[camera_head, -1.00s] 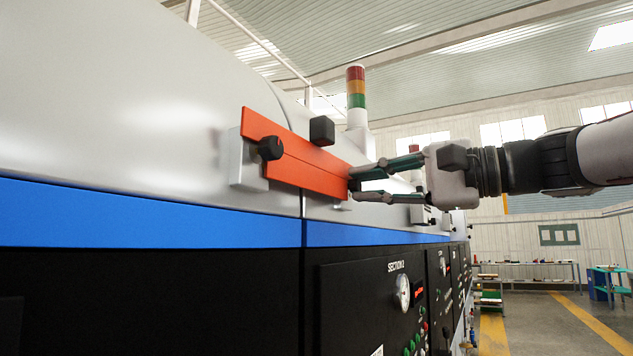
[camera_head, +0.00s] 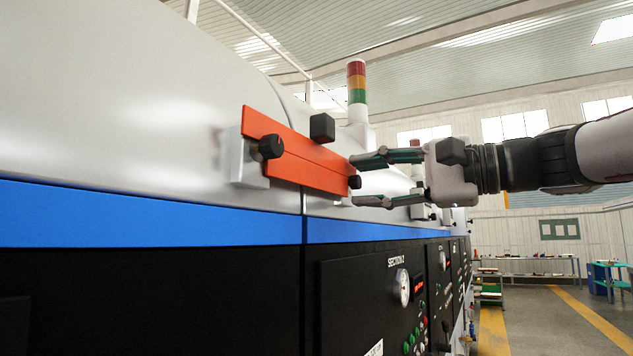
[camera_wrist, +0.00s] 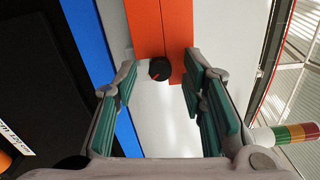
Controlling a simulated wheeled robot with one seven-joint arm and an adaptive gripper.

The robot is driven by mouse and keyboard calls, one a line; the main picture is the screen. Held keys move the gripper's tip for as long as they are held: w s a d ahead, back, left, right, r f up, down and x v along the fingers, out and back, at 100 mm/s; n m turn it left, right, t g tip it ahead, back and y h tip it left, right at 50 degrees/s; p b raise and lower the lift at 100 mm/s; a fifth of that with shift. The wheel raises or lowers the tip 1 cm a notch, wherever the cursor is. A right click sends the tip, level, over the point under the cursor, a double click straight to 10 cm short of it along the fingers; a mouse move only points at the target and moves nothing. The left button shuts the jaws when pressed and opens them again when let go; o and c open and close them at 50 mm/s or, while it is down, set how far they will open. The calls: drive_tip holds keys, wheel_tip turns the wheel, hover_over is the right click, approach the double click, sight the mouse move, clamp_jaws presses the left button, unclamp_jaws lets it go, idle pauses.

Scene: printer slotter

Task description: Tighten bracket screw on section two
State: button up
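An orange-red bracket bar (camera_head: 297,158) spans the seam on the grey machine housing. A black round screw knob (camera_head: 271,147) sits at its left end and another black knob (camera_head: 354,182) at its right end, above the SECTION 2 panel (camera_head: 372,308). My gripper (camera_head: 357,180) is at the right end, fingers level and apart, one above and one below that knob. In the wrist view the knob (camera_wrist: 159,69), with a red mark, lies between the open fingers (camera_wrist: 160,85), with a gap on both sides. Nothing is held.
A black block (camera_head: 322,128) sticks out above the bar. A red, amber and green signal tower (camera_head: 357,85) stands behind. A blue stripe (camera_head: 150,215) runs below. The panel carries a gauge (camera_head: 402,288) and buttons. The aisle at right is open floor.

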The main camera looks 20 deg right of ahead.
drive_tip(key=v, duration=1.2)
idle(0.3)
drive_tip(key=a+f+n+g+h, duration=0.3)
drive_tip(key=a+f, duration=0.4)
drive_tip(key=f, duration=0.6)
drive_tip(key=s+a+f+n+g+h, duration=0.1)
drive_tip(key=s+f+n+h, duration=0.1)
drive_tip(key=f, duration=0.6)
drive_tip(key=s+f+n+g+h, duration=0.1)
drive_tip(key=s+f+n+h, duration=0.2)
drive_tip(key=f, duration=0.5)
drive_tip(key=s+a+f+n+g+h, duration=0.1)
drive_tip(key=s+f+n+g+h, duration=0.1)
drive_tip(key=f, duration=0.7)
drive_tip(key=s+h, duration=0.1)
drive_tip(key=h, duration=0.1)
drive_tip(key=shift+s+a+n+h, duration=0.25)
drive_tip(key=shift+a+n+h, duration=0.05)
drive_tip(key=shift+h, duration=0.1)
drive_tip(key=shift+f, duration=0.1)
drive_tip(key=shift+c, duration=0.6)
